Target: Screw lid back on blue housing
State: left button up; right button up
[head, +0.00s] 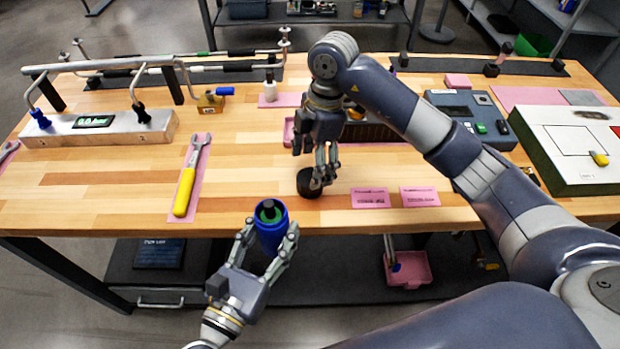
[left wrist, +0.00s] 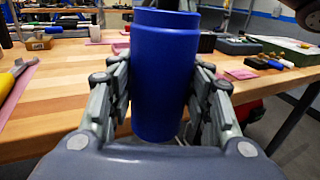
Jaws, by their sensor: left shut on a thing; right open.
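The blue housing (head: 271,236) is upright in my left gripper (head: 268,240), just off the table's front edge. Its top is uncovered and shows a dark and green inside. It also fills the middle of the left wrist view (left wrist: 163,75), with a finger on each side. A black round lid (head: 308,184) is on the table near the front edge, behind and right of the housing. My right gripper (head: 322,172) is open, pointing down at the lid, with its fingers over the lid's right part. Whether the fingers touch the lid is hard to tell.
A yellow-handled wrench (head: 187,186) lies on a pink mat to the left. Two pink labels (head: 370,198) lie right of the lid. A grey-blue device (head: 468,118) and a white-topped box (head: 570,150) stand at the right. A metal gauge block (head: 95,128) stands at the left.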

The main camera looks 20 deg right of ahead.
aim_at(310, 177)
pick_arm(q)
jog(key=shift+r, duration=0.15)
jog(key=shift+r, duration=0.2)
pick_arm(e)
jog(key=shift+s+f, duration=0.1)
jog(key=shift+f, duration=0.15)
pick_arm(q)
jog(key=shift+r+p, duration=0.7)
jog(key=shift+p, duration=0.25)
pick_arm(e)
jog(key=f, duration=0.3)
jog(key=shift+s+a+f, duration=0.1)
jog(key=shift+a+f, duration=0.15)
jog(key=shift+f, duration=0.55)
jog(key=shift+c, duration=0.4)
jog(key=c, duration=1)
